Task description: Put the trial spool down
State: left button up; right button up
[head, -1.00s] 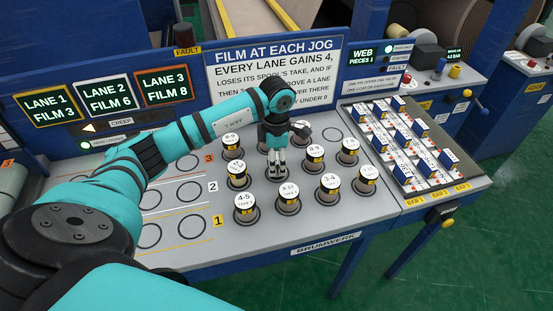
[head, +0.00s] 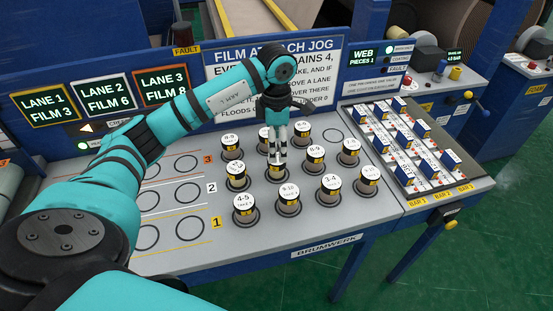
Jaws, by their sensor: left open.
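Several white-topped spools with black and yellow labels stand upright in rows on the right part of the grey table (head: 300,233). Which one is the trial spool, I cannot tell. My left gripper (head: 278,157) is open, pointing down over a spool (head: 280,172) in the middle row. Its fingertips are at or just above that spool's top; whether they touch, I cannot tell. In front of it stand the 4-5 spool (head: 244,203), the 9-10 spool (head: 288,193) and the 3-4 spool (head: 329,185). My right gripper is not in view.
Empty ringed places (head: 189,230) marked in lanes 1, 2 and 3 fill the left of the table. One empty ring (head: 333,136) is at the back right. A tray (head: 425,199) of blue and white pieces is at the right. Lane screens (head: 104,95) and a sign (head: 330,60) stand behind.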

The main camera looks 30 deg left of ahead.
pick_arm(q)
notch_tip(320, 180, up, 5)
jog(key=shift+r+b, duration=0.15)
jog(key=shift+b, duration=0.25)
dwell(0.3)
